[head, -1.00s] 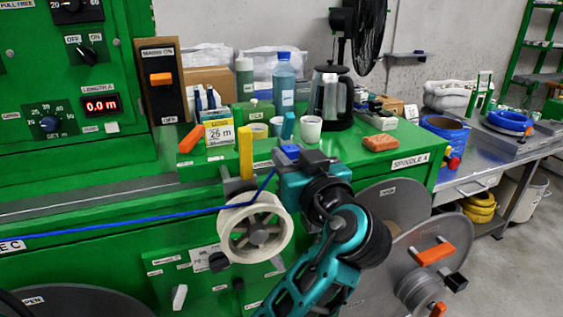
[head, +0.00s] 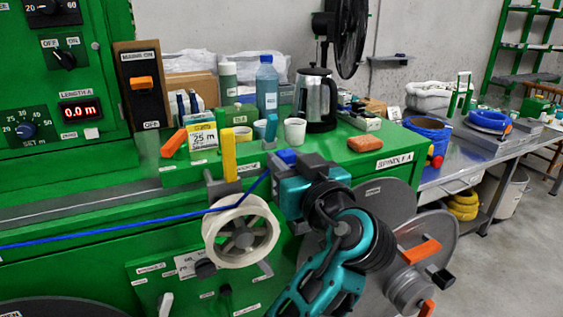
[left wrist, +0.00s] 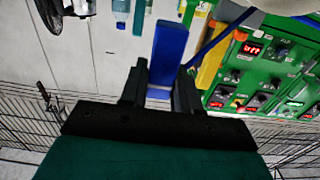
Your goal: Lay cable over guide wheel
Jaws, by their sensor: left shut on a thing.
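The blue cable (head: 120,228) runs from the left edge of the head view to the cream guide wheel (head: 265,236). It crosses the wheel's upper rim, then bends up steeply to my left gripper (head: 290,164). That gripper is up and to the right of the wheel. In the left wrist view its fingers are shut on a blue block (left wrist: 169,50) at the cable's end. The cable (left wrist: 222,40) leads away from there to the upper right. I cannot tell whether the cable sits in the wheel's groove. My right gripper is not in view.
A yellow post (head: 229,156) stands just above the wheel. An orange-handled lever (head: 174,143), a white cup (head: 294,131), a kettle (head: 315,97) and an orange-brown block (head: 364,143) are on the green cabinet. Grey reels (head: 425,240) are at the lower right.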

